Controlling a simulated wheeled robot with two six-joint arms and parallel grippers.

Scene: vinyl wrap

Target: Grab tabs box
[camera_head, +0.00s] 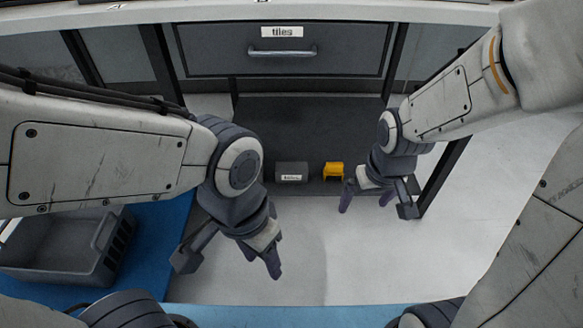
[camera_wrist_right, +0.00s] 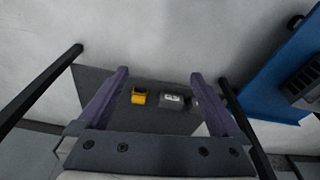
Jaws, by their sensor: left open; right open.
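A small grey box (camera_head: 291,172) with a white label sits on a dark shelf (camera_head: 300,125) under the drawer; the label's text is too small to read for certain. In the right wrist view the grey box (camera_wrist_right: 172,102) lies ahead, between the fingers and nearer the right-hand one. My right gripper (camera_head: 367,199) is open and empty, to the right of the box and apart from it; its fingers (camera_wrist_right: 160,76) also show in its wrist view. My left gripper (camera_head: 270,243) is open and empty, nearer to me and left of the box.
A yellow object (camera_head: 333,170) sits just right of the grey box. Above is a drawer labelled "tiles" (camera_head: 282,50) with a handle. Dark posts flank the shelf. A grey crate (camera_head: 60,270) stands on a blue surface (camera_head: 160,250) at left. Pale floor lies before the shelf.

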